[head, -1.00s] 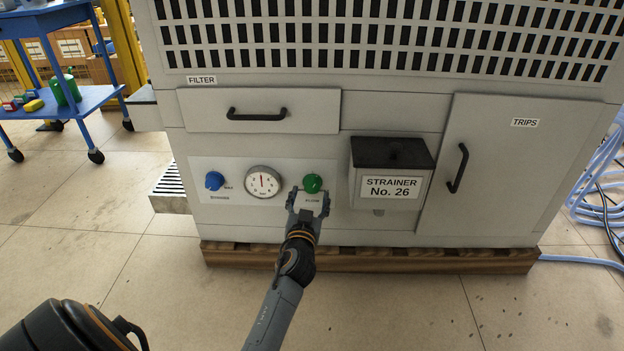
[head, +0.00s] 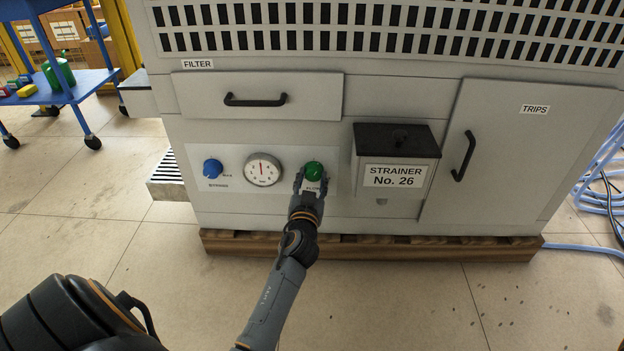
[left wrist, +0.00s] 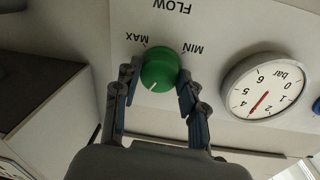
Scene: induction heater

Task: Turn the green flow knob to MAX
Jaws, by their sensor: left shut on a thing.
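The green flow knob (head: 314,170) is on the pale panel at the lower front of the grey cabinet. It also shows in the left wrist view (left wrist: 160,67), upside down, with MAX at its upper left and MIN at its upper right. Its white mark is near the lower edge, a little left of the middle, and lies at neither label. My left gripper (head: 312,182) is shut on the knob, with one finger on each side; it also shows in the left wrist view (left wrist: 157,91). My right gripper is not in view.
The blue knob (head: 213,168) and the round pressure gauge (head: 262,169) are left of the green knob. The strainer box (head: 397,155) sticks out to its right. A filter drawer (head: 258,97) is above. Open floor lies in front of the wooden pallet (head: 380,249).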

